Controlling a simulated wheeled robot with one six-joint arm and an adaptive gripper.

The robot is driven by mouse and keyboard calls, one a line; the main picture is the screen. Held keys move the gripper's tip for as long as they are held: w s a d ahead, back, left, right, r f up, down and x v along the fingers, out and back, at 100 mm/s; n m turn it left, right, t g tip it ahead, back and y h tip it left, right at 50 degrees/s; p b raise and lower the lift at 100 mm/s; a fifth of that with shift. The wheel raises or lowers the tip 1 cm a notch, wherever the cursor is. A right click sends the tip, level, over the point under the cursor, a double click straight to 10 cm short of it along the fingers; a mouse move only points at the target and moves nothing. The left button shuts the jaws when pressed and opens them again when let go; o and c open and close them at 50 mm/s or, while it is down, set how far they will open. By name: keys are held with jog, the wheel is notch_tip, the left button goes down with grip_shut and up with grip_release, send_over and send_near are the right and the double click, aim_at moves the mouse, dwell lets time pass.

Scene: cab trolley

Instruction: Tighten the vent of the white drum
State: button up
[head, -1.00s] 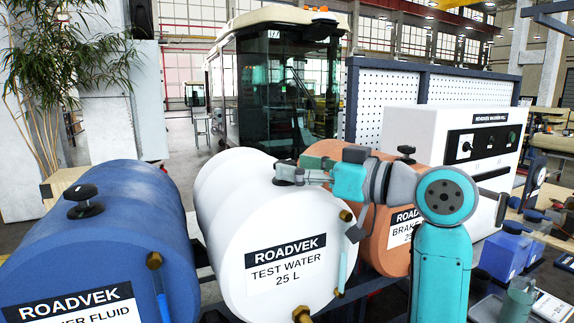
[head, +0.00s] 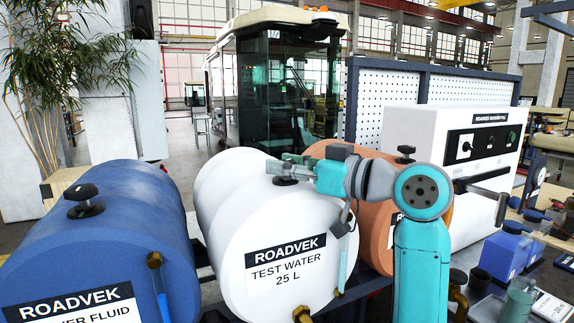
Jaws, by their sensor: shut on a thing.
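The white drum (head: 225,225) lies on its side in the middle of the head view, labelled ROADVEK TEST WATER 25 L. Its dark vent knob (head: 285,181) sits on top near the front end. My gripper (head: 283,168) is at this vent, coming in level from the right. It is shut, with its fingers at the vent's upper part. The fingers partly cover the vent, so its top and the exact contact are hard to see.
A blue drum (head: 110,225) with its own vent (head: 85,202) lies to the left. An orange drum (head: 375,238) lies to the right, partly behind my arm. A white machine (head: 430,130) stands behind it. Blue containers (head: 507,254) stand at the right.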

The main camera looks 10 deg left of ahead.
jog(key=shift+t, duration=0.3)
jog(key=m+t+h, duration=0.6)
jog(key=shift+s+a+t, duration=0.2)
jog(key=shift+a+t, duration=0.05)
jog(key=shift+t, duration=0.15)
jog(key=m+t+h, duration=0.1)
jog(key=m+h, duration=0.2)
jog(key=h, duration=0.1)
jog(key=m+t+h, duration=0.2)
jog(key=m+h, duration=0.1)
jog(key=h, duration=0.1)
jog(key=shift+w+h, duration=0.1)
jog(key=shift+h, duration=0.3)
jog(key=o, duration=1.2)
jog(key=shift+c, duration=0.2)
jog(key=s+d, duration=0.1)
jog(key=s, duration=1.1)
